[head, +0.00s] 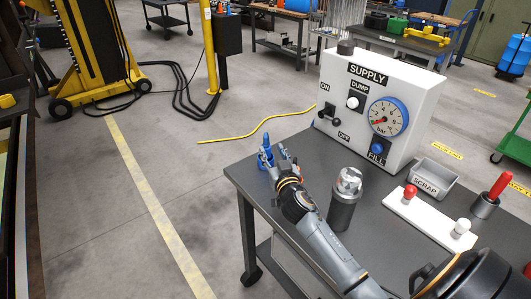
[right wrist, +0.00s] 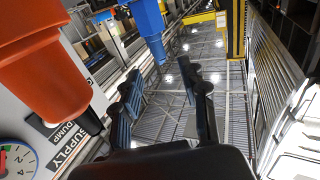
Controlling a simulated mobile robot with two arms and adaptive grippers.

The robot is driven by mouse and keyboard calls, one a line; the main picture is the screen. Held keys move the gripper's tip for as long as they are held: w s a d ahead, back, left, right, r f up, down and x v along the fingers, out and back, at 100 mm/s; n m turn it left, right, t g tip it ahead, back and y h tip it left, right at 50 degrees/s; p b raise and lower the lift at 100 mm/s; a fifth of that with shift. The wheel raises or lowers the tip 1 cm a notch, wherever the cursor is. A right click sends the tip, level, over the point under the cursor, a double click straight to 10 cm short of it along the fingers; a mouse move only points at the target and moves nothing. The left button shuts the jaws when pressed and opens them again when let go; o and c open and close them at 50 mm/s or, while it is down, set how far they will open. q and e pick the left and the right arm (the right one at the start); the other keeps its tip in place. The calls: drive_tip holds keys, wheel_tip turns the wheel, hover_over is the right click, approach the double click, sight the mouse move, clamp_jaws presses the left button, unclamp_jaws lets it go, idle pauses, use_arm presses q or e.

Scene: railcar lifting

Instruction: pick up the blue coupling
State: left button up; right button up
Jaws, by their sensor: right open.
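The blue coupling (head: 266,158) stands near the far left corner of the grey worktable in the head view. My right gripper (head: 284,160) is just to its right, open, with its fingers pointing toward the back of the table. In the right wrist view a blue piece (right wrist: 148,22), apparently the coupling, shows at the top, beyond and to the left of the open fingers (right wrist: 166,90). Nothing is between the fingers there. Whether a finger touches the coupling cannot be told. My left gripper is not in view.
The white supply panel (head: 376,105) stands behind. A dark cylinder (head: 344,205) is right of my forearm. A scrap bin (head: 431,180) and white plate (head: 428,218) are farther right. An orange piece (right wrist: 42,60) looms close at left in the wrist view.

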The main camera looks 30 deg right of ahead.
sight(266, 140)
drive_tip(key=shift+x, duration=1.2)
drive_tip(key=shift+w+d+f+b, duration=0.1)
drive_tip(key=shift+w+d+b, duration=0.2)
drive_tip(key=shift+w, duration=0.3)
drive_tip(key=b+x, duration=0.1)
drive_tip(key=x, duration=0.3)
drive_tip(key=shift+w+f, duration=0.1)
drive_tip(key=shift+w, duration=0.2)
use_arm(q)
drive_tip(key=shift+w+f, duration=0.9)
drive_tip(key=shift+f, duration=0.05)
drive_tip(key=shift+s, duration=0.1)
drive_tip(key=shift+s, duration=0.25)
use_arm(e)
clamp_jaws()
